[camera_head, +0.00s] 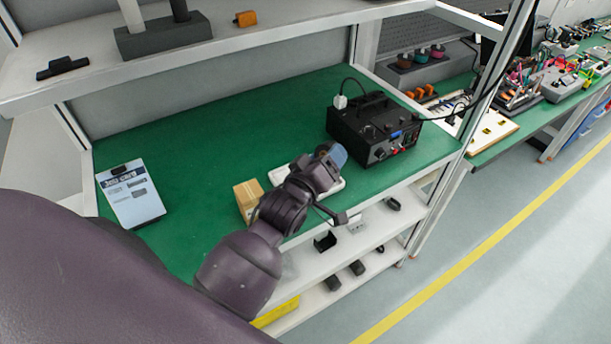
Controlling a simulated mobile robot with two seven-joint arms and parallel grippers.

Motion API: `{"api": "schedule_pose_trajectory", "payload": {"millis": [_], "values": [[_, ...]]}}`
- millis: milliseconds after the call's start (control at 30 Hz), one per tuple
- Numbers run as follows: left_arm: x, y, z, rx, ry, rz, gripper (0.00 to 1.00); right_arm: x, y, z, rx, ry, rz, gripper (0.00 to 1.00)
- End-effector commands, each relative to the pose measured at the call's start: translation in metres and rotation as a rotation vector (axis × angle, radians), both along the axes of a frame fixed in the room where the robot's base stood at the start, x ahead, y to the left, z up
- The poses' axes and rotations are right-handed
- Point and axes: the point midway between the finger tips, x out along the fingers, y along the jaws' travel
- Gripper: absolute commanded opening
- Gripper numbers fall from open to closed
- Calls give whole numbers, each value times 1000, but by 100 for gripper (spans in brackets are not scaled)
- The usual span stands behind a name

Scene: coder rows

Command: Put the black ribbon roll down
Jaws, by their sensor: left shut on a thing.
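My left arm comes in from the lower left and reaches over the front of the green worktop (215,150). My left gripper (334,213) shows only as a small dark part by the wrist, near the worktop's front edge. It is shut, but its jaws and what they hold are mostly hidden. I cannot make out the black ribbon roll clearly. My right gripper is not in view.
A white tray (336,184) lies under my wrist, with a cardboard box (247,199) to its left. A black power unit (372,128) stands at the right, a blue-and-white clipboard (132,195) at the left. The worktop's middle is clear. Lower shelves (375,232) hold small black parts.

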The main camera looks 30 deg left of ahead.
Motion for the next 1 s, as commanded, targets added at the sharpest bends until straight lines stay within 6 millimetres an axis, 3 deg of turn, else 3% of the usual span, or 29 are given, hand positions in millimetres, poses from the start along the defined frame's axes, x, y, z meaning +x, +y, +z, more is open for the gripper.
{"api": "schedule_pose_trajectory", "payload": {"millis": [200, 500, 767, 1000], "values": [[29, 0, -2, 66, 240, -50, 40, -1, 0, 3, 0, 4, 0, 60], [49, 6, 1, 176, 587, -112, 40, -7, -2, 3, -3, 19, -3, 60], [54, 20, 18, 305, 912, -172, 40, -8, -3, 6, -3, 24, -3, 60], [45, 47, 53, 437, 1166, -230, 40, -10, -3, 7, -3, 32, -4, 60]]}}
